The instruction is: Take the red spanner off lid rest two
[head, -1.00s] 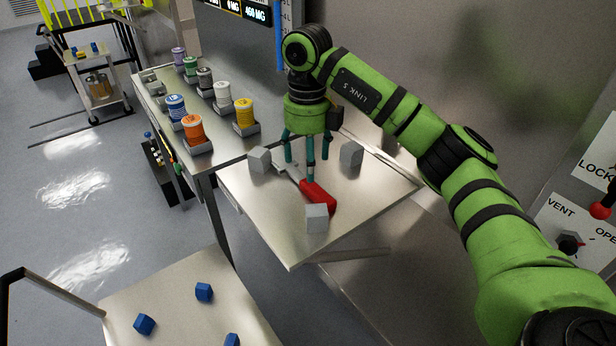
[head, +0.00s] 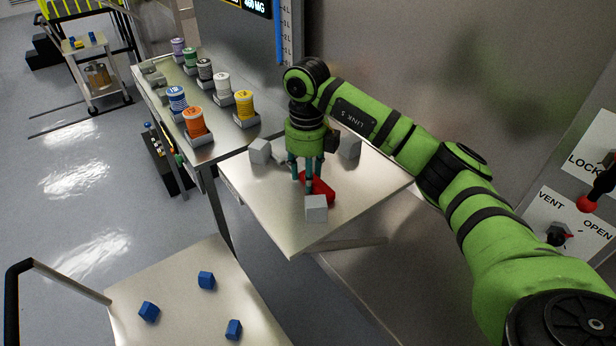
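The spanner has a red handle (head: 322,188) and lies on a square metal shelf (head: 290,232) with grey blocks on it, in the head view. Its grey shaft and jaw are mostly hidden behind my gripper. My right gripper (head: 307,183) points straight down from above, with its teal fingers low over the near part of the red handle. The fingers look closer together than before, but I cannot tell if they touch or grip the handle. My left gripper is not in view.
Grey blocks stand around the spanner: at the left (head: 260,151), back right (head: 349,146) and front (head: 316,208). A tray with blue blocks (head: 206,280) is in front. A vent and lock panel (head: 560,220) is at the right.

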